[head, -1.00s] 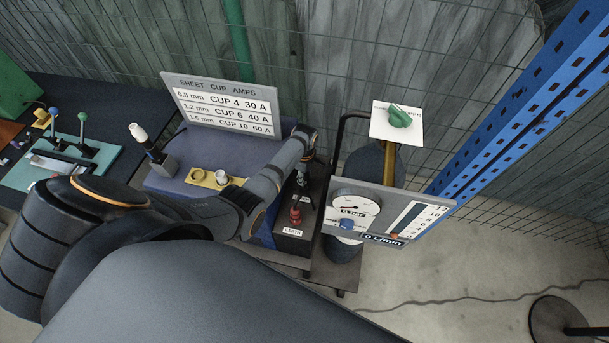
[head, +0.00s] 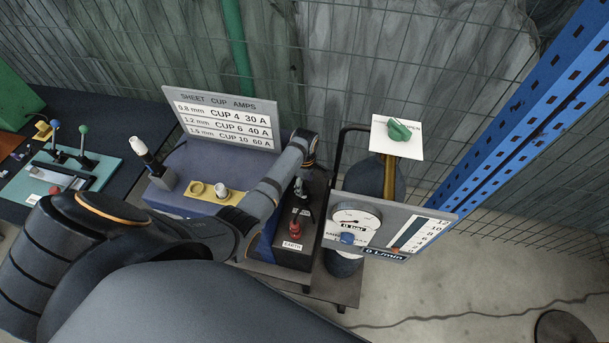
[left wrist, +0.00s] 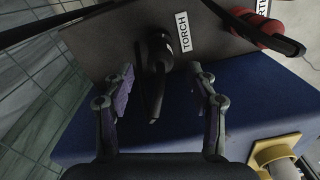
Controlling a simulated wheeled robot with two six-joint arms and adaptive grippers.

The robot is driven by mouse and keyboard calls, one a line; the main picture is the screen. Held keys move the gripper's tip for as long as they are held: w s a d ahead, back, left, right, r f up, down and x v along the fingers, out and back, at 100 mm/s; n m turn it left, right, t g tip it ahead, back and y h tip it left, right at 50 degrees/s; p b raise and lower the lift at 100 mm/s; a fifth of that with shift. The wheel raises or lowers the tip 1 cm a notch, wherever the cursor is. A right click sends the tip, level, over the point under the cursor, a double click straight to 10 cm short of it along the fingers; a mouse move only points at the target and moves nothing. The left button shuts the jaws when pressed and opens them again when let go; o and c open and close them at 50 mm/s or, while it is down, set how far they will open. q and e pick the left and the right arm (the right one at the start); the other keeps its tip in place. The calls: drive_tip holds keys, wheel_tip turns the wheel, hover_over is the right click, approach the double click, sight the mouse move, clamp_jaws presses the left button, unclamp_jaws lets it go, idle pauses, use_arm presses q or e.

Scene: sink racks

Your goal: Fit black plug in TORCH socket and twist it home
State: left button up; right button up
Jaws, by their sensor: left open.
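The black plug (left wrist: 158,62) is at the dark panel (left wrist: 115,35), beside the white TORCH label (left wrist: 184,32). The TORCH socket is hidden, so I cannot tell whether the plug is seated or turned. My left gripper (left wrist: 163,90) is open, with one finger on each side of the black plug and visible gaps to it. In the head view my left gripper (head: 301,187) hangs over the dark power unit (head: 291,253), small and partly hidden by my arm. My right gripper is not in view.
A red plug (head: 295,228) sits by the EARTH label (head: 292,245). A gauge board (head: 385,225) stands close on the right, below a green valve knob (head: 399,130). A blue bench with a yellow cup holder (head: 203,194) and an amps sign (head: 222,117) lies left.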

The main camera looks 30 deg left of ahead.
use_arm(q)
wheel_tip(320, 180, up, 8)
drive_tip(key=shift+f, duration=0.15)
idle(0.7)
